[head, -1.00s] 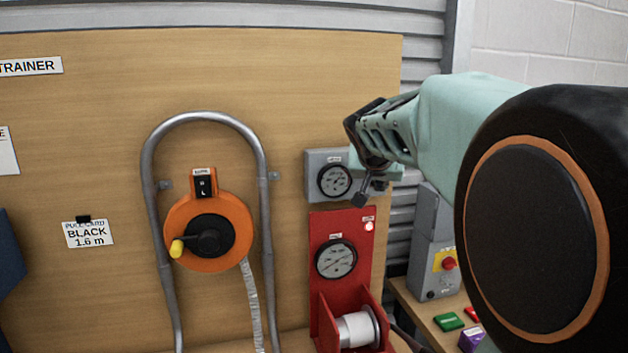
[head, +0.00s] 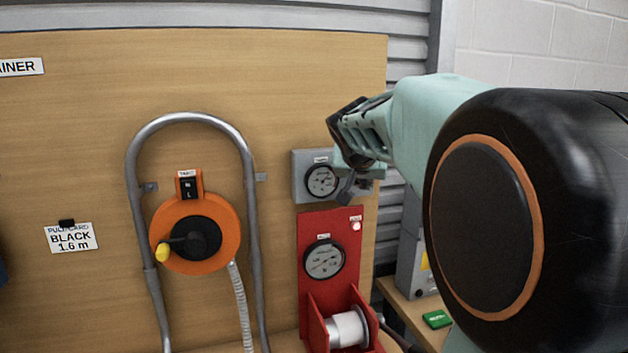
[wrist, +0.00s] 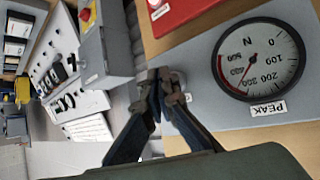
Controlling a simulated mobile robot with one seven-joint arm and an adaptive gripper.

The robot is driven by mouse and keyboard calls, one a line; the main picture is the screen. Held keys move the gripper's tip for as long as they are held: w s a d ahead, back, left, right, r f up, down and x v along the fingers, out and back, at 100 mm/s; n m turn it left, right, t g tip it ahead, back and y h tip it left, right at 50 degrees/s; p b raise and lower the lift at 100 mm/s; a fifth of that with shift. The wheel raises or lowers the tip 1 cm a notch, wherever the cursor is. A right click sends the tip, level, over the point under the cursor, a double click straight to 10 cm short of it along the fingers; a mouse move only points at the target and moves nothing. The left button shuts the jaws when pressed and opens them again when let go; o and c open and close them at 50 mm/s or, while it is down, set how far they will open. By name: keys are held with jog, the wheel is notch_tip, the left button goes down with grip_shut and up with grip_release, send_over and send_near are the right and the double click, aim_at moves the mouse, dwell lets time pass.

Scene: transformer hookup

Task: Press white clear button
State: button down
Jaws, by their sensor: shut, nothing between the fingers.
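The grey gauge box (head: 300,190) with a round PEAK dial (head: 321,181) is on the wooden board in the head view. It fills the right of the wrist view, its dial (wrist: 262,60) tilted. My gripper (head: 347,188) is at the box's right side, its fingers together and empty. In the wrist view my gripper's fingertips (wrist: 165,78) are over the box's edge beside the dial. A pale round button-like piece (wrist: 180,77) shows just behind the fingertips, partly hidden; I cannot tell whether they touch it. In the head view my gripper hides that spot.
Below is a red panel (head: 312,223) with a small whitish round light or button (head: 356,226), a second dial (head: 324,259) and a white spool (head: 348,329). An orange reel (head: 160,223) inside a metal hoop stands left. A grey cabinet (head: 414,255) stands right.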

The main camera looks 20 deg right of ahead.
jog(key=shift+w, duration=0.15)
dwell(0.5)
jog(key=shift+s+b, duration=0.55)
jog(key=shift+s, duration=0.3)
jog(key=s+b, duration=0.2)
jog(key=s, duration=0.3)
jog(key=shift+d+r, duration=0.1)
jog(key=shift+w, duration=0.15)
dwell(0.3)
